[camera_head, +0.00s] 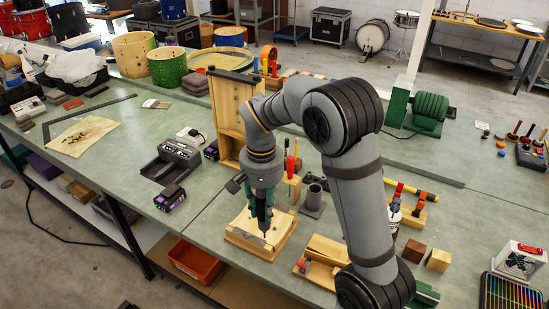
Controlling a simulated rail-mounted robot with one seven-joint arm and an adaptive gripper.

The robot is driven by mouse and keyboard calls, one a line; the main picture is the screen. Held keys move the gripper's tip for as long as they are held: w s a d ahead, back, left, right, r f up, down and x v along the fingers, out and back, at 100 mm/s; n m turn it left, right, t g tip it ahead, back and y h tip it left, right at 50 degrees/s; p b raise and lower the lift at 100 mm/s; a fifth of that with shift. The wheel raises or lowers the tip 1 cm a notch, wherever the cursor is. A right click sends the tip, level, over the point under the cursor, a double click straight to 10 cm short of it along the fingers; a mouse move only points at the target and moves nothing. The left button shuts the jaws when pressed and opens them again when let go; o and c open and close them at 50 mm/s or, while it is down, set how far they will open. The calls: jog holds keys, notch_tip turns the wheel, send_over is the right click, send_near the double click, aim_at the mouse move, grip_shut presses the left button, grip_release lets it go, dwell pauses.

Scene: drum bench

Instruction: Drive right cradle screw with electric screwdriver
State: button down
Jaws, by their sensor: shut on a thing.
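My gripper (260,192) points down near the front edge of the bench and is shut on a teal and black electric screwdriver (266,213). The screwdriver is upright, with its bit downward. Below it is a light wooden cradle block (281,236) on the bench (215,215). The bit tip is over or on this block; I cannot tell whether it touches. The screw is too small to make out, and the gripper and tool cover part of the block.
A wooden tray (322,262) of parts lies to the right. A grey cup-like holder (312,197) and an upright wooden panel (228,105) stand behind. A black charger (172,160) and battery (170,197) lie left. Wooden blocks (438,260) lie at the right front.

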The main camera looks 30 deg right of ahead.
jog(key=w+d+m+p, duration=0.2)
jog(key=d+m+p, duration=0.1)
jog(key=d, duration=0.3)
jog(key=w+d+f+m+b, duration=0.1)
jog(key=w+f+m+b, duration=0.1)
jog(key=w+f+b, duration=0.2)
jog(key=shift+w+d+f+m, duration=0.3)
jog(key=shift+w+f, duration=0.75)
jog(key=shift+f, duration=1.05)
jog(key=shift+s+a+f+b, duration=0.15)
jog(key=shift+f+b, duration=0.6)
jog(key=shift+b, duration=1.05)
dwell(1.4)
jog(key=shift+r, duration=0.1)
dwell(0.4)
jog(key=shift+r+p, duration=0.9)
jog(key=shift+r, duration=0.55)
